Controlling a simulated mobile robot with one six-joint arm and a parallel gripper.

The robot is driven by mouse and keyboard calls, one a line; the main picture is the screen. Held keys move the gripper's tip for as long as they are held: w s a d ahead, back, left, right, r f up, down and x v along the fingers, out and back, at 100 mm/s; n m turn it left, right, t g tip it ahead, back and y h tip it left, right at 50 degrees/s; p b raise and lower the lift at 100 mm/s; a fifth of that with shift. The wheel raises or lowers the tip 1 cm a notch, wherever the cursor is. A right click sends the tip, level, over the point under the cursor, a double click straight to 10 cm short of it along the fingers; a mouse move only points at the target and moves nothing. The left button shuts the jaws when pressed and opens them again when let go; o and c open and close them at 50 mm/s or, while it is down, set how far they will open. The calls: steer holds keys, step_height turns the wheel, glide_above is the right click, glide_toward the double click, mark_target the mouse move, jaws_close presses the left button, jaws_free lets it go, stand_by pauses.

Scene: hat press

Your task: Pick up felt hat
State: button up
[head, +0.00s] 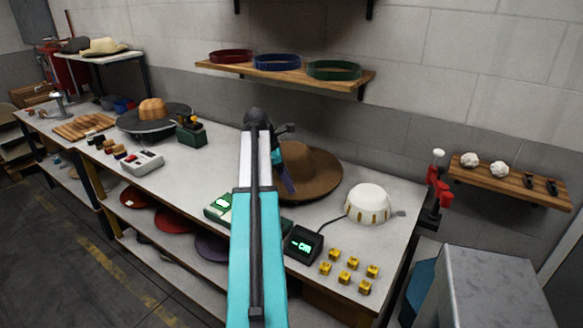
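A brown wide-brimmed hat (318,178), which looks like felt, sits on the grey workbench (385,245) right of my arm. My arm rises from the bottom of the head view, bends at a dark joint and comes down over the hat's left side. My gripper (289,187) is at that side, small and partly hidden by my own arm. I cannot tell whether its fingers touch the hat or are open or shut. The hat's left brim is partly hidden behind the arm.
A green device (217,208) is left of my arm. Red hats (175,219) lie on the lower shelf. A wall shelf (290,74) holds coloured bands.

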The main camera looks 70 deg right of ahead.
steer(key=shift+p+x, duration=0.45)
steer(key=shift+x, duration=0.4)
steer(key=shift+p+x, duration=0.45)
steer(key=shift+x, duration=1.3)
steer(key=shift+s+d, duration=0.1)
steer(key=shift+r, duration=0.1)
jaws_close()
